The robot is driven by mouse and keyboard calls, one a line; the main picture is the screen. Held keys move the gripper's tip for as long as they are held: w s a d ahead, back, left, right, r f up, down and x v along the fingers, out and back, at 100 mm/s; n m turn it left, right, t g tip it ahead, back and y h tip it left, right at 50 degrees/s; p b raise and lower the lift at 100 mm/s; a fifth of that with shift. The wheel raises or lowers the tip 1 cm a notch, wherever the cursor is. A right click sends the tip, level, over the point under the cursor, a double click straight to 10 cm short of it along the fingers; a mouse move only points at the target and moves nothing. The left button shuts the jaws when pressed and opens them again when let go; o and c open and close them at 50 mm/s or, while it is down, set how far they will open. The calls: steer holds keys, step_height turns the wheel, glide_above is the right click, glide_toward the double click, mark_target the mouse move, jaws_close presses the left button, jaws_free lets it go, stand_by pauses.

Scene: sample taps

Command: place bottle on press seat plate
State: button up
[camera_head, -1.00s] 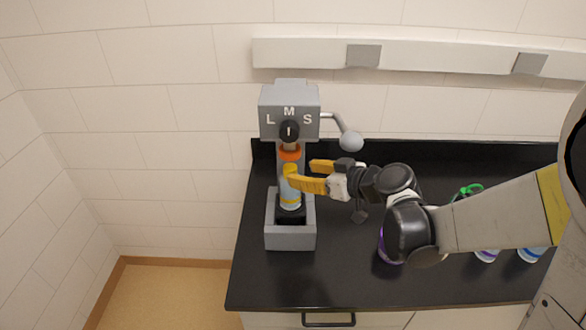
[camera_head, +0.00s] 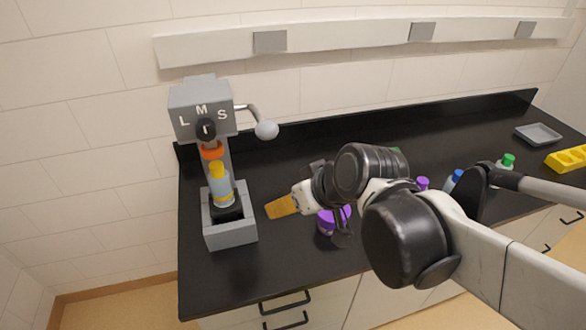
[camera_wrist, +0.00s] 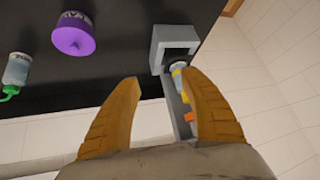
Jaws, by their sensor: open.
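The bottle (camera_head: 220,187), clear with a yellow cap and a pale label, stands upright on the seat plate (camera_head: 227,214) of the grey press (camera_head: 230,234), under its orange ring. Much of the plate is hidden by the bottle and the press walls. My gripper (camera_head: 281,206) is to the right of the press, apart from the bottle. In the wrist view my gripper (camera_wrist: 160,108) has its two yellow fingers spread with nothing held between them. The bottle (camera_wrist: 179,78) shows there partly behind the right finger, inside the press (camera_wrist: 174,40).
Bottles with purple, blue and green caps (camera_head: 508,160) stand farther right. A grey tray (camera_head: 538,133) and yellow rack (camera_head: 570,158) are at the far right. The press lever knob (camera_head: 266,130) juts out right.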

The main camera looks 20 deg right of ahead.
steer(key=s+d+m+h, duration=0.2)
steer(key=s+d+h, duration=0.1)
steer(key=s+d, duration=0.2)
steer(key=shift+s+m, duration=0.4)
steer(key=shift+s, duration=0.1)
